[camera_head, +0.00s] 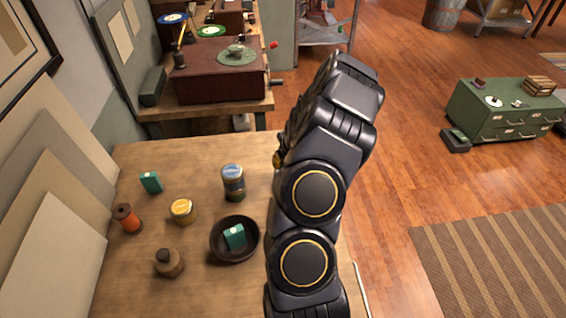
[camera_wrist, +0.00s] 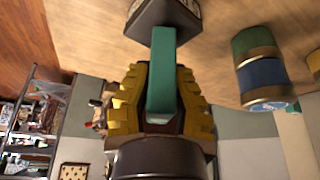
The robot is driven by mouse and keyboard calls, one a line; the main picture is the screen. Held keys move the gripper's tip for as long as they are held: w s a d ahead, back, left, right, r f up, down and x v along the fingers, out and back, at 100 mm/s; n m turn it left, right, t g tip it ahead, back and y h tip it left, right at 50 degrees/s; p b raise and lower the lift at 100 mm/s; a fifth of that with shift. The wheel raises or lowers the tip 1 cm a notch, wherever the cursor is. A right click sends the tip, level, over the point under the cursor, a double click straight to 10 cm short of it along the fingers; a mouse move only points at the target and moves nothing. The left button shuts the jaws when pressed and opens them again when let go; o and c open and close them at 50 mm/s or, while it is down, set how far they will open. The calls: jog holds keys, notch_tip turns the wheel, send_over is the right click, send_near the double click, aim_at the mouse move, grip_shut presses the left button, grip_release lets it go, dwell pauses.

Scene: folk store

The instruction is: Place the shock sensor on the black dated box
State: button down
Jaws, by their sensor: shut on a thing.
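My gripper (camera_wrist: 161,80) shows in the wrist view with its yellow-padded fingers closed on a slim teal block, which I take to be the shock sensor (camera_wrist: 161,62). A black box (camera_wrist: 150,14) with a pale printed label stands at the top of that view, on the wooden table. The far end of the teal block overlaps the black box in the picture; I cannot tell whether they touch. In the head view my arm hides the black box and the held block, and only a bit of yellow finger (camera_head: 277,160) shows at its left edge.
Stacked blue and green tins (camera_head: 233,183) stand close by, also seen in the wrist view (camera_wrist: 262,72). A dark bowl (camera_head: 217,252) holds a teal box (camera_head: 235,236). Another teal box (camera_head: 151,182), a yellow tin (camera_head: 183,211), an orange spool (camera_head: 127,218) and a brown lidded pot (camera_head: 169,264) stand left.

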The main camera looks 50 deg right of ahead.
jog(key=shift+f, duration=0.5)
jog(key=shift+f, duration=0.15)
jog(key=c, duration=1.1)
grip_release()
jog(key=shift+c, duration=0.2)
